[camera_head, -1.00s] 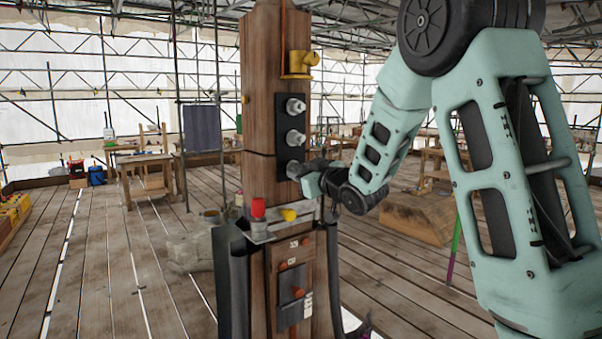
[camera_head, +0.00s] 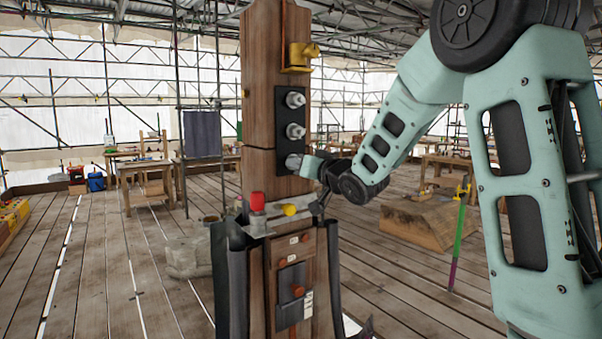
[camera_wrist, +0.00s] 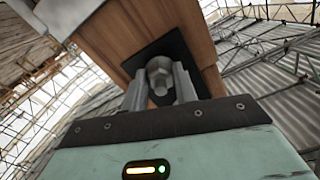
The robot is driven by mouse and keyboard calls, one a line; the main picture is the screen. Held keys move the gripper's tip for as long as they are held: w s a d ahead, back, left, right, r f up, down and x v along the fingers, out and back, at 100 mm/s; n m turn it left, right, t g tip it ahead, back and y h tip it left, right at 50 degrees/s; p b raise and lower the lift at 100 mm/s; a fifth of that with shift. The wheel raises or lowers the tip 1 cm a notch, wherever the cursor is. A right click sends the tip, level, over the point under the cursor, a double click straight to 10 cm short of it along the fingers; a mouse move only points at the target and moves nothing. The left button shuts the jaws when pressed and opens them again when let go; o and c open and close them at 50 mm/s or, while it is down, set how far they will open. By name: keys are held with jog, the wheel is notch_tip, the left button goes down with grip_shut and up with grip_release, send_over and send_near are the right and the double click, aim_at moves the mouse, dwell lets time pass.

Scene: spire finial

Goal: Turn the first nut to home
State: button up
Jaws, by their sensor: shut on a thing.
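A dark plate (camera_head: 289,138) is fixed to the wooden post (camera_head: 262,85). An upper nut (camera_head: 295,100) and a middle nut (camera_head: 295,131) stick out from it in the head view. My gripper (camera_head: 304,164) is at the lowest position on the plate, and its fingers largely hide the nut there. In the wrist view a grey nut (camera_wrist: 159,72) sits between my two fingers (camera_wrist: 160,90), in front of the dark plate (camera_wrist: 180,46). The fingers are shut on this nut. The pictures do not show how far it is turned.
A yellow fitting (camera_head: 299,57) is on the post above the plate. Below are a ledge with a red cap (camera_head: 257,201) and a yellow knob (camera_head: 290,209), close under my gripper. Workbenches stand behind; the plank floor at left is mostly clear.

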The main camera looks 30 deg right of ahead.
jog(key=shift+a+r+m+p, duration=0.15)
jog(key=shift+m+p, duration=0.8)
jog(key=shift+m, duration=3.7)
jog(key=shift+d+r+m+p, duration=0.1)
jog(key=shift+m+p, duration=0.85)
jog(key=shift+m, duration=3.7)
jog(key=o, duration=1)
jog(key=shift+c, duration=0.2)
jog(key=shift+s, duration=0.1)
jog(key=s+b, duration=0.6)
jog(key=s, duration=1.1)
jog(key=shift+s+d+b, duration=0.15)
jog(key=shift+d+b, duration=0.1)
jog(key=shift+b, duration=0.05)
